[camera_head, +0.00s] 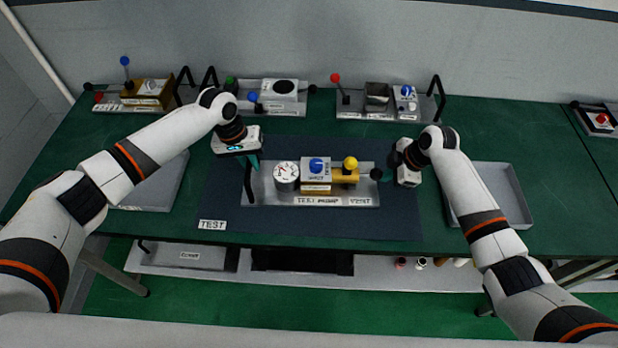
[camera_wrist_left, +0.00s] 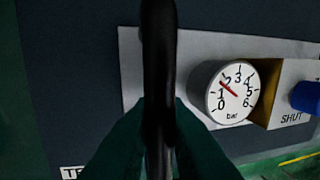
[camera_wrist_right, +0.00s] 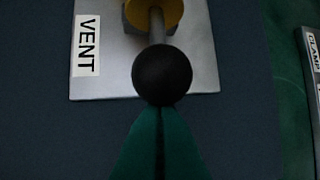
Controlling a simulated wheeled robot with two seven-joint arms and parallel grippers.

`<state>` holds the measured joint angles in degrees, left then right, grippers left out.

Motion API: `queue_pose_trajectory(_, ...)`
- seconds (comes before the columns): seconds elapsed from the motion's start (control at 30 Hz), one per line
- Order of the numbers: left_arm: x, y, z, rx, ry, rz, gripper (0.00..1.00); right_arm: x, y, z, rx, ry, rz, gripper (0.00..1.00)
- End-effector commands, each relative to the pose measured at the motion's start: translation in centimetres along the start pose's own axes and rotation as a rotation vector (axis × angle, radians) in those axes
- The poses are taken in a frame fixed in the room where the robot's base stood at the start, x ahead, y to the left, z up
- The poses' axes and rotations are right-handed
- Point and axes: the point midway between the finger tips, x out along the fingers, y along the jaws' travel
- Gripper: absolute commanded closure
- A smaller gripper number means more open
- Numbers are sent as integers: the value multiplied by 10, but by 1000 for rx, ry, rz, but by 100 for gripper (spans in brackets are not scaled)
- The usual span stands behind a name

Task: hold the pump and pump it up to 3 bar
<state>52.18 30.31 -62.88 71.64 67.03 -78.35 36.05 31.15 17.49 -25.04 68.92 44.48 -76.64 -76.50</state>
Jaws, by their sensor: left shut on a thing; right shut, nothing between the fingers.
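The test pump (camera_head: 318,200) is a metal plate on the dark mat, with a round white gauge (camera_head: 286,172), a blue knob (camera_head: 316,165), a yellow knob (camera_head: 350,162) and a black ball (camera_head: 376,174) at its right end. In the left wrist view the gauge's (camera_wrist_left: 226,92) red needle points between 1 and 2 bar. The label by the blue knob (camera_wrist_left: 306,97) reads SHUT. My left gripper (camera_wrist_left: 160,125) is shut on the black handle (camera_wrist_left: 159,50) at the plate's left end. My right gripper (camera_wrist_right: 160,110) is shut and empty, its tips against or just beside the black ball (camera_wrist_right: 162,75).
Several other devices with levers stand along the back, including plates at the left (camera_head: 135,95), centre (camera_head: 272,98) and right (camera_head: 385,103). Grey trays lie at the left (camera_head: 160,185) and right (camera_head: 505,190). A TEST label (camera_head: 212,225) lies on the mat (camera_head: 300,222), whose front strip is clear.

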Motion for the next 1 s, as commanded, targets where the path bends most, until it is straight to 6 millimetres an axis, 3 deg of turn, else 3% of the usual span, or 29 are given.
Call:
queue_pose_trajectory(0.63,3,-2,-2,3,4,-2,100,6,1,16,-3,-5,0,100)
queue_pose_trajectory(1.0,3,-1,-2,3,4,-2,100,-4,-1,-10,0,-4,-1,100)
